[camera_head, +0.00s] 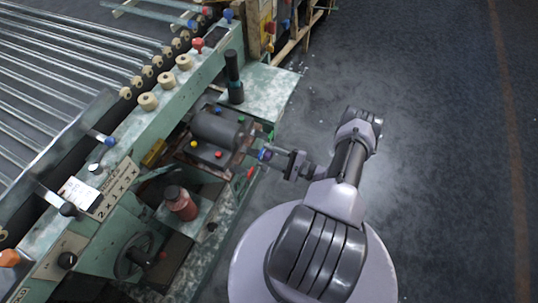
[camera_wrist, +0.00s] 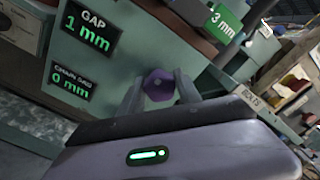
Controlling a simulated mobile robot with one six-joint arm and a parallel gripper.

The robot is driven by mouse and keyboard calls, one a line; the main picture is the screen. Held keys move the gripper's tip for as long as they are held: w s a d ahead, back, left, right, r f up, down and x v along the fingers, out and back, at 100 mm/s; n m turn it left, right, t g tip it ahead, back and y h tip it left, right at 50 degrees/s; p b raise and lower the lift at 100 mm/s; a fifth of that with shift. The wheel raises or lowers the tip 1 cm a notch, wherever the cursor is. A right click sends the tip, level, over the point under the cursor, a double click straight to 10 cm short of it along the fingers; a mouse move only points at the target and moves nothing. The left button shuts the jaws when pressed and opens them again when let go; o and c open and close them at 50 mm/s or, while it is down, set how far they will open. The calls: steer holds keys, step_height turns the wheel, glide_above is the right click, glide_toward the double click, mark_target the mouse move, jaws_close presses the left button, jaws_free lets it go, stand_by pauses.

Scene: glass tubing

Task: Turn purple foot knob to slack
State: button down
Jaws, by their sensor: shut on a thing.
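The purple foot knob (camera_wrist: 159,85) is a small faceted knob at the foot of the green machine, seen in the middle of the wrist view. My gripper (camera_wrist: 160,92) has its two fingers on either side of the knob, shut on it. In the head view my gripper (camera_head: 272,157) reaches left to the machine's edge, and a small purple-blue knob (camera_head: 264,155) shows at its tips. Displays beside the knob read "GAP 1 mm" (camera_wrist: 87,27) and "CHAIN SAG 0 mm" (camera_wrist: 74,76).
A green tag reading "3 mm" (camera_wrist: 226,20) is above right of the knob. A grey motor (camera_head: 217,128) with small coloured knobs and a red bottle (camera_head: 180,203) sit on the machine. The dark floor (camera_head: 440,120) to the right is clear.

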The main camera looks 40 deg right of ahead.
steer(key=n, duration=0.5)
steer(key=shift+n, duration=0.3)
steer(key=n+p, duration=0.1)
steer(key=n, duration=0.4)
steer(key=n+p, duration=0.2)
steer(key=n, duration=0.2)
steer(key=shift+r+n, duration=0.15)
steer(key=shift+n, duration=0.15)
steer(key=n+p, duration=0.1)
steer(key=p, duration=0.1)
steer(key=shift+n+p, duration=0.3)
steer(key=shift+n, duration=0.1)
steer(key=shift+n+p, duration=0.6)
steer(key=shift+p, duration=0.25)
steer(key=c, duration=0.9)
jaws_free()
